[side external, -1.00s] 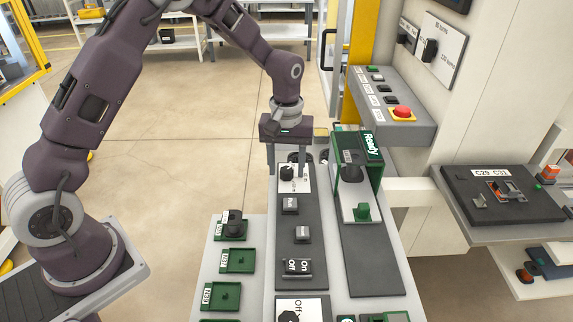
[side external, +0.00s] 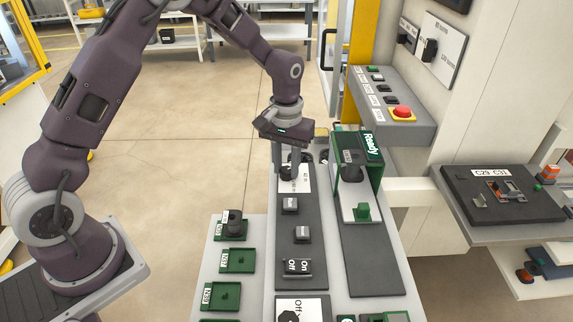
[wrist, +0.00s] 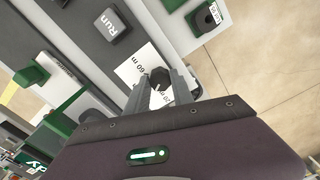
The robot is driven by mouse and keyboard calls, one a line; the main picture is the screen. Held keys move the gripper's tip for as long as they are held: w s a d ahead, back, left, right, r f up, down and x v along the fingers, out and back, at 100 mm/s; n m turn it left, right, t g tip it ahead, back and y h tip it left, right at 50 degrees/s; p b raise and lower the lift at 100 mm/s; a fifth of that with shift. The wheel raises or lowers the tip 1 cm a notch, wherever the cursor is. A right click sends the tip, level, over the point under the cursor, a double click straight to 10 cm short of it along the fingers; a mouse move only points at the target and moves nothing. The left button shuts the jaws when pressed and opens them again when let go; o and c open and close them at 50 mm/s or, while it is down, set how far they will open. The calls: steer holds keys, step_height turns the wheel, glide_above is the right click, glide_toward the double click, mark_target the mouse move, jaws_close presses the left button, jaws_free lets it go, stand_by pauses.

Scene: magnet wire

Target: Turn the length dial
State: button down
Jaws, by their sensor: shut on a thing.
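The length dial (side external: 286,173) is a small black knob on a white plate (side external: 305,180) at the far end of the dark panel. In the wrist view the dial (wrist: 160,77) stands between my two fingers, beside printing that reads "60 m". My gripper (side external: 290,168) points down at the dial from above and is shut on it. The gripper (wrist: 160,90) hides part of the plate and its printing. Its body is turned at an angle to the panel.
Grey switches (side external: 290,205) sit nearer on the same panel. A green "Ready" stand (side external: 372,146) rises close on the right. Green trays (side external: 238,261) lie at the left, one under a black knob (side external: 235,222). A control box with a red button (side external: 403,111) is behind right.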

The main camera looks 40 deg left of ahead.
mark_target(286, 170)
steer(key=m, duration=0.5)
steer(key=shift+m, duration=0.3)
stand_by(0.4)
steer(key=c, duration=1.1)
jaws_free()
steer(key=shift+r, duration=0.15)
step_height(286, 170, up, 6)
steer(key=shift+f, duration=0.1)
steer(key=shift+r, duration=0.5)
